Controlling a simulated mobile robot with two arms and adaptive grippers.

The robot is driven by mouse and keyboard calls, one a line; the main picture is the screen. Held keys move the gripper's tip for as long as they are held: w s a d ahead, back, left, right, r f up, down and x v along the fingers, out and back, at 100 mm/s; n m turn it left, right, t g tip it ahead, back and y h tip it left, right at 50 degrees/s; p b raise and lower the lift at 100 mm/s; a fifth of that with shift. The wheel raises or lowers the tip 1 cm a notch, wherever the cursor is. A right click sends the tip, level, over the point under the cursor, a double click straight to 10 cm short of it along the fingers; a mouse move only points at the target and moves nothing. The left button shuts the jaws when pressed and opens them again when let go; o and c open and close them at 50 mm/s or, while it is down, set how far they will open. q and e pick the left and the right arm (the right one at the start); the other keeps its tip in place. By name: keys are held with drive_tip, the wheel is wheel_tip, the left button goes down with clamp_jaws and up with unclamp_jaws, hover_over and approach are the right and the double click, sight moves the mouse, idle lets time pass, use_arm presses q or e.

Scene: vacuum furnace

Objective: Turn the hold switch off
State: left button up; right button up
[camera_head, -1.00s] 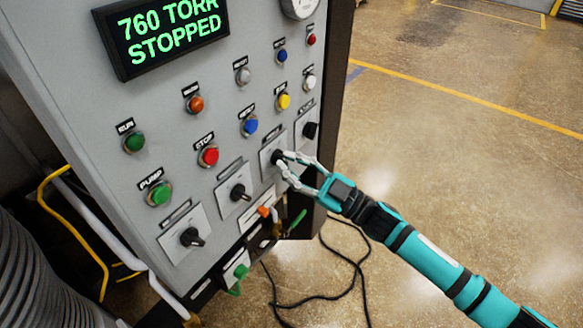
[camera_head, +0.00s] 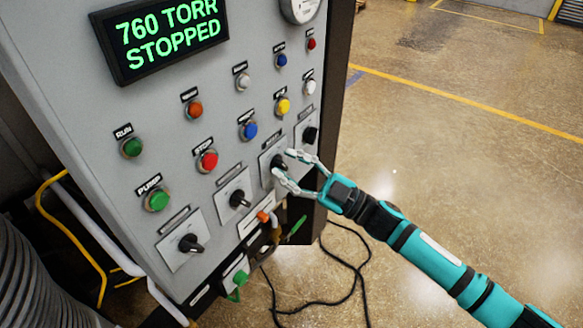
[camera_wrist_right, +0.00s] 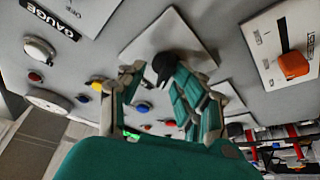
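Black rotary switches on white plates run along the lower part of the grey panel (camera_head: 180,110). The plate labels are too blurred to read, so I cannot tell by text which is the hold switch. My right gripper (camera_head: 283,162) is at the third switch from the left (camera_head: 279,161), with its fingers apart on either side of the knob. In the right wrist view the black knob (camera_wrist_right: 164,64) is close to the right-hand finger of the gripper (camera_wrist_right: 151,69); contact is unclear. My left gripper is out of view.
Other switches stand on both sides: one at left (camera_head: 239,199), one further left (camera_head: 190,243), one at right (camera_head: 310,134). Coloured buttons, such as the red stop button (camera_head: 207,161), sit above. An orange lever (camera_wrist_right: 293,66) is nearby. The display (camera_head: 160,38) reads "760 TORR STOPPED".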

drive_tip(key=shift+s+a, duration=0.1)
drive_tip(key=shift+s, duration=0.05)
drive_tip(key=shift+s+d+f, duration=0.15)
drive_tip(key=shift+d+f, duration=0.1)
drive_tip(key=shift+d, duration=0.1)
drive_tip(key=v, duration=1.1)
drive_tip(key=shift+d+r, duration=0.1)
drive_tip(key=shift+d, duration=0.05)
